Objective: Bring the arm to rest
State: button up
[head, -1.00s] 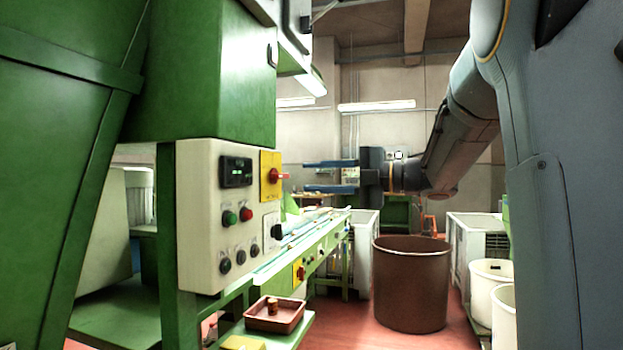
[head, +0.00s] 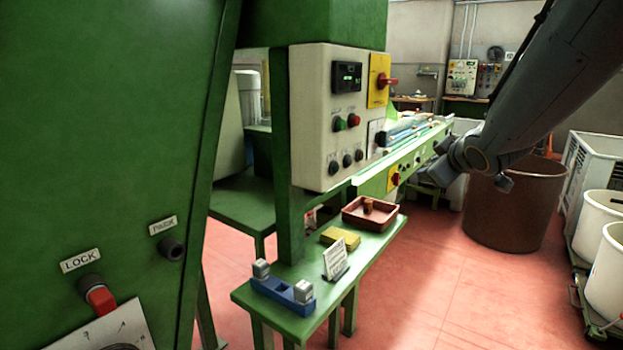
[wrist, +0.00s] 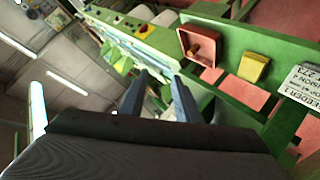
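My gripper (wrist: 160,88) shows in the wrist view with its two blue-grey fingers apart and nothing between them. In the head view my arm reaches in from the upper right. Its wrist end (head: 445,172) hangs in front of the green conveyor bench (head: 360,185) and left of the brown bin. The fingers cannot be made out there. The gripper looks clear of the reddish-brown tray (head: 352,216), in which a cork stopper (head: 368,206) stands. The tray (wrist: 187,37) and cork (wrist: 192,51) also show in the wrist view, right of the fingers.
A low green table (head: 262,309) holds the tray, a yellow block (head: 340,238), a printed card (head: 335,260) and a blue holder (head: 283,296). A brown bin (head: 510,212) and white tubs (head: 606,258) stand at right. Red floor (head: 430,300) lies clear between. A green machine (head: 110,130) fills the left.

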jog(key=s+a+f+m+g+h+p, duration=0.1)
jog(key=s+a+f+m+g, duration=0.15)
jog(key=s+f, duration=0.4)
jog(key=s+a+f+m+g+p, duration=0.1)
jog(key=s+f+m+g, duration=0.1)
jog(key=s+f+g, duration=0.35)
jog(key=s+a+f+m+g, duration=0.2)
jog(key=s+a+f, duration=0.1)
jog(key=s, duration=0.7)
jog(key=s+a+f+m+g+y, duration=0.1)
jog(key=s+a+f+g, duration=0.1)
jog(key=s, duration=0.8)
jog(key=shift+s+a+f+m+g+p, duration=0.2)
jog(key=shift+a+f+m+g+p, duration=0.2)
jog(key=shift+a+f, duration=0.4)
